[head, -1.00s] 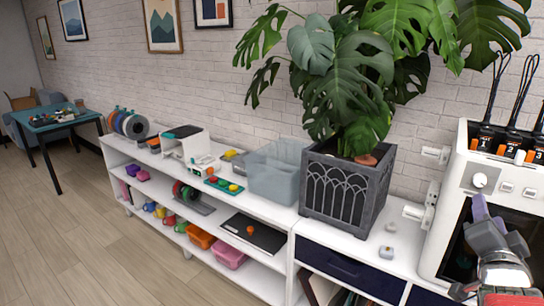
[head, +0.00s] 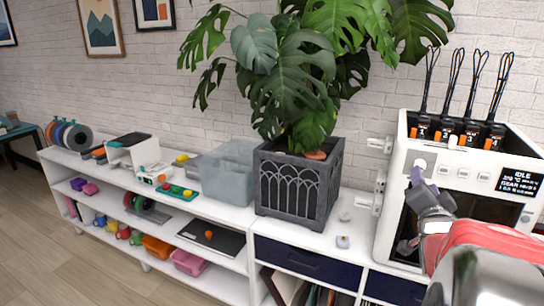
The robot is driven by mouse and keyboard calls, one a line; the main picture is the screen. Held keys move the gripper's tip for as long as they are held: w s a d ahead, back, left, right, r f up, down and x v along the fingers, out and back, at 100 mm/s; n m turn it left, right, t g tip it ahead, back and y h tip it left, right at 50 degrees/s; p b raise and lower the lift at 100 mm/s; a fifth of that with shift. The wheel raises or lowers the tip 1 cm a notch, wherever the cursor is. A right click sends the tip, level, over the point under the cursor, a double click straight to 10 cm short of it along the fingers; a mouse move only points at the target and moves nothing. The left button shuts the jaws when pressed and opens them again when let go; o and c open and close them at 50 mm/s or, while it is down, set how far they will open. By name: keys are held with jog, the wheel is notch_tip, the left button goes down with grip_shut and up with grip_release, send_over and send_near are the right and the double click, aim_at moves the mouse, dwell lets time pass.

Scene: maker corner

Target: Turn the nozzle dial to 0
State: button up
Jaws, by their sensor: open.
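The white printer (head: 392,150) stands on the right of the white cabinet. Its round white nozzle dial (head: 421,163) sits on a grey plate at the upper left of the front. My gripper (head: 417,180) is at the dial, with a purple-grey fingertip in front of its lower part. The gripper is open. I cannot tell whether it touches the dial. The fingertip partly hides the dial, and its pointer and marks are too small to read.
Several small buttons (head: 463,173) and a dark display (head: 519,183) reading IDLE are right of the dial. Numbered tool heads (head: 470,132) with black cables stand on top. A potted plant (head: 300,185) is to the left. Small pale items (head: 342,241) lie on the cabinet.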

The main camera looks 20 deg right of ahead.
jog(key=x, duration=0.7)
jog(key=shift+c, duration=0.6)
jog(key=c, duration=0.9)
jog(key=shift+a, duration=0.2)
jog(key=shift+c, duration=0.2)
jog(key=shift+d, duration=0.15)
